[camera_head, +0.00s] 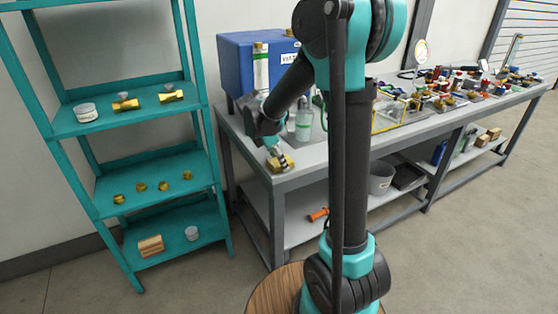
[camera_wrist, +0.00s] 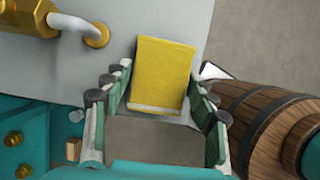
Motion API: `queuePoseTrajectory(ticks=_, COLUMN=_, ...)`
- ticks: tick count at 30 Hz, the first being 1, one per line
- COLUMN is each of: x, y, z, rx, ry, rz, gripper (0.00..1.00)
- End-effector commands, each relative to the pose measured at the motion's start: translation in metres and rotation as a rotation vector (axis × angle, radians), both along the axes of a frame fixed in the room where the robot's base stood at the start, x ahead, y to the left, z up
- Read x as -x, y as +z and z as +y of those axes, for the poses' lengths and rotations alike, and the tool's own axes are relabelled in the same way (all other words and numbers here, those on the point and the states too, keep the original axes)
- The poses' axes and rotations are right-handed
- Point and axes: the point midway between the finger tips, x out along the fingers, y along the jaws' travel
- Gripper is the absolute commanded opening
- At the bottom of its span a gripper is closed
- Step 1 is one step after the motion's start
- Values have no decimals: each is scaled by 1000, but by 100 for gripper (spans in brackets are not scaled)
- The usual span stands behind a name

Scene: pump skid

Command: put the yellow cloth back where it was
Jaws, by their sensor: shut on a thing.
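The yellow cloth (camera_wrist: 163,70) is a flat, roughly rectangular piece with a pale lower edge. In the wrist view it lies between the two fingers of my gripper (camera_wrist: 160,88), which are shut on it. In the head view my gripper (camera_head: 277,158) is low over the near left corner of the grey bench (camera_head: 243,150), with the cloth (camera_head: 286,164) small and yellowish at its tips. I cannot tell whether the cloth touches the bench top.
A blue box (camera_head: 236,66) and a clear bottle (camera_head: 304,122) stand behind my gripper. A teal shelf (camera_head: 165,205) with brass fittings is at left. A wooden barrel (camera_wrist: 262,115) is at right in the wrist view. Tools and fittings crowd the bench's far right.

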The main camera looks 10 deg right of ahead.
Motion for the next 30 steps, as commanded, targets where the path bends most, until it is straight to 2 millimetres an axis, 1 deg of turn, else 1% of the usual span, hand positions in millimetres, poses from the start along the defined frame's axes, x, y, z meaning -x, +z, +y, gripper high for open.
queuePoseTrajectory(ticks=1, x=0, y=-2, z=0, rx=0, ry=0, rz=0, gripper=26)
queuePoseTrajectory(ticks=2, x=0, y=-2, z=0, rx=0, ry=0, rz=0, gripper=59)
queuePoseTrajectory(ticks=6, x=0, y=-2, z=0, rx=0, ry=0, rz=0, gripper=76)
queuePoseTrajectory(ticks=7, x=0, y=-2, z=0, rx=0, ry=0, rz=0, gripper=78)
queuePoseTrajectory(ticks=16, x=0, y=-1, z=0, rx=0, ry=0, rz=0, gripper=78)
queuePoseTrajectory(ticks=20, x=1, y=8, z=3, rx=0, ry=1, rz=-1, gripper=78)
queuePoseTrajectory(ticks=23, x=3, y=22, z=9, rx=0, ry=2, rz=0, gripper=78)
queuePoseTrajectory(ticks=30, x=9, y=68, z=27, rx=0, ry=3, rz=1, gripper=78)
